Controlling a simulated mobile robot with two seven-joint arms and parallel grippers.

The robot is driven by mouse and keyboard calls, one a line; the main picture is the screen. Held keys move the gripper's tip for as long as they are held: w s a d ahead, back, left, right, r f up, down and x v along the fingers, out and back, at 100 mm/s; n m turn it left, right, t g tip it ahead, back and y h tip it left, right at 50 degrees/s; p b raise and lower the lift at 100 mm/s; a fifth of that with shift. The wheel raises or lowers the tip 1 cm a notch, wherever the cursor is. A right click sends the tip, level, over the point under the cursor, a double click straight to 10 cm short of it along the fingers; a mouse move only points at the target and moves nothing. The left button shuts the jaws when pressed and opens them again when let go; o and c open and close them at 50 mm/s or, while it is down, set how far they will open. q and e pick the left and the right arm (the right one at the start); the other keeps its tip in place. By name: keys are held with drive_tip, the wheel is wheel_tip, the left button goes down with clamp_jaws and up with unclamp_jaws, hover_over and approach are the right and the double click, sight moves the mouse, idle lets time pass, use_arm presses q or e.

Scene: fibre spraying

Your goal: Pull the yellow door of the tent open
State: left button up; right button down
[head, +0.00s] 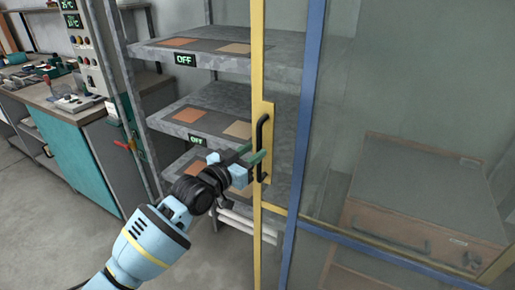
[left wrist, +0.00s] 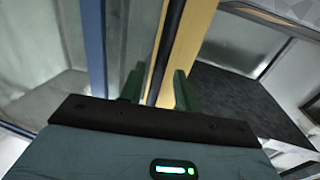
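The tent's yellow door frame (head: 257,60) is a tall upright bar with a yellow plate that carries a black D-shaped handle (head: 261,133). The door stands next to a blue upright post (head: 304,110). My left gripper (head: 255,155) is at the lower half of the handle, its green fingers pointing to the right. In the left wrist view the black handle (left wrist: 167,45) runs between the two fingers of the gripper (left wrist: 159,82), with gaps visible beside it. The fingers look open around the handle. My right gripper is out of view.
Grey shelves (head: 215,55) with orange and tan panels and "OFF" displays stand behind the door. A wooden drawer cabinet (head: 425,215) shows through the clear panel at right. A workbench with a teal front (head: 70,160) stands at left. Floor at lower left is clear.

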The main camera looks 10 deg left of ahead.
use_arm(q)
drive_tip(key=v, duration=0.4)
drive_tip(key=shift+s+a, duration=0.15)
drive_tip(key=shift+s, duration=0.15)
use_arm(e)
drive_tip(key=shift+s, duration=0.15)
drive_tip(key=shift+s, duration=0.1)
